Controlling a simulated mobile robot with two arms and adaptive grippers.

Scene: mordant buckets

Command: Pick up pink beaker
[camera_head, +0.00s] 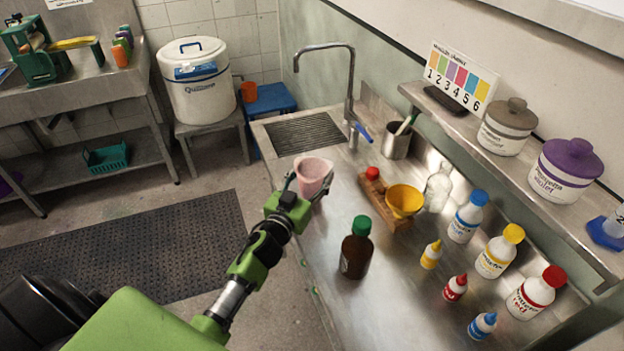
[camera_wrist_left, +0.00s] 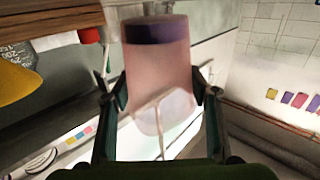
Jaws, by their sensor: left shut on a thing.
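The pink beaker (camera_head: 313,175) is at the left edge of the steel counter, near the sink. It is a translucent pink cup with its open top facing up in the head view. My left gripper (camera_head: 308,188) is shut on it, with fingers on both sides. In the left wrist view the beaker (camera_wrist_left: 158,75) fills the space between the two fingers (camera_wrist_left: 160,100), with a dark purple band at one end. Whether its base touches the counter is hard to tell. My right gripper is not in view.
A brown bottle with a green cap (camera_head: 356,250) stands closest to the gripper. A wooden block (camera_head: 385,205) with a yellow funnel (camera_head: 404,201) is to its right. Several dye bottles crowd the right side. A tap (camera_head: 350,90) rises over the sink behind.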

